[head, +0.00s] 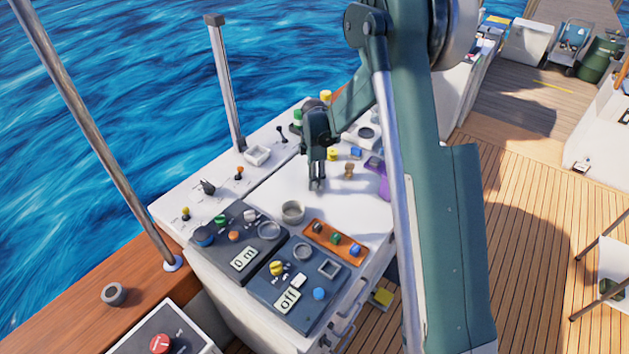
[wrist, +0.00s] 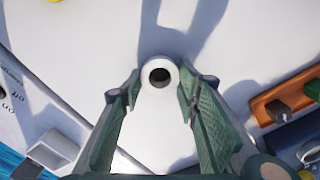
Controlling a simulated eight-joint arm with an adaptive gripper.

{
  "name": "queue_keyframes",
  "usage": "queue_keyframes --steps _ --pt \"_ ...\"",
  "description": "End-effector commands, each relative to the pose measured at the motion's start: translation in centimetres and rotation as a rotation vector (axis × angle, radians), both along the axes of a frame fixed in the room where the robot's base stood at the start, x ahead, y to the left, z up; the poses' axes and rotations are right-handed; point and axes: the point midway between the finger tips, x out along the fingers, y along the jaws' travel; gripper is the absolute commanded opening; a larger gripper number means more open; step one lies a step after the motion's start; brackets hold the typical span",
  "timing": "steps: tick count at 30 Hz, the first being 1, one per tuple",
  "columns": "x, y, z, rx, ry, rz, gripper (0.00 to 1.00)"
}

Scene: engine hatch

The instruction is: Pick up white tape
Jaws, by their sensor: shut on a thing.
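The white tape (wrist: 145,76), a small white roll with a dark hole, is between the fingertips of my gripper (wrist: 158,88) in the wrist view. The fingers are closed on its two sides. In the head view, my gripper (head: 316,188) points down over the bare white top of the console. The tape is hard to make out there, mostly hidden by the fingers. I cannot tell whether it touches the surface.
An orange tray (head: 333,242) and dark control panels (head: 240,232) lie in front. Several small coloured parts stand behind. Water is on the left.

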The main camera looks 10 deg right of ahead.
Motion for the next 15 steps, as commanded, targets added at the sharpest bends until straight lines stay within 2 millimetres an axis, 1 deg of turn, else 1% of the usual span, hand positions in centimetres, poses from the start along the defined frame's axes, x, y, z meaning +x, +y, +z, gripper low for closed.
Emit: queue_keyframes --steps 7,15 --pt "0.0 0.0 2.3 0.000 0.000 0.000 0.21" --pt "0.0 0.0 6.1 0.000 0.000 0.000 0.21"
